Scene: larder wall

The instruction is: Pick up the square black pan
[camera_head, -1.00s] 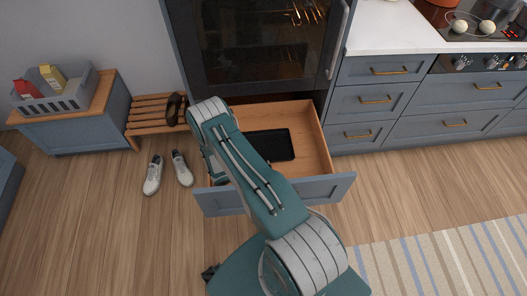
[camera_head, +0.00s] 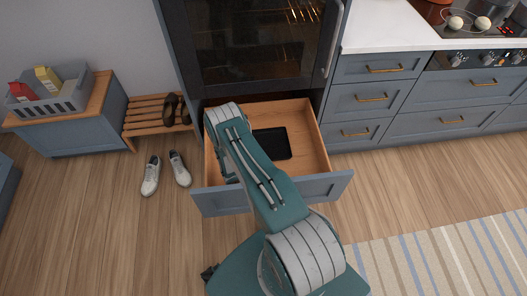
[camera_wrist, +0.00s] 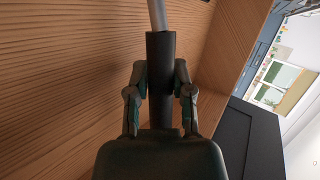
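The square black pan (camera_head: 272,143) lies flat in the open wooden drawer in the head view. My arm covers the space at its left, and no handle shows there. In the wrist view, the fingers of my gripper (camera_wrist: 161,75) are drawn in on both sides of a black round handle (camera_wrist: 161,60), with no clear gap. A grey metal rod runs from the handle out of the top of the frame. I take this as the pan's handle, but where it joins the pan is out of view. In the head view my gripper is mostly hidden behind my arm.
The drawer (camera_head: 317,150) is pulled out below the oven (camera_head: 262,45); its wooden sides stand around the pan. White shoes (camera_head: 150,176) lie on the floor to the left, by a slatted rack (camera_head: 150,112). Blue cabinets (camera_head: 370,98) stand at the right.

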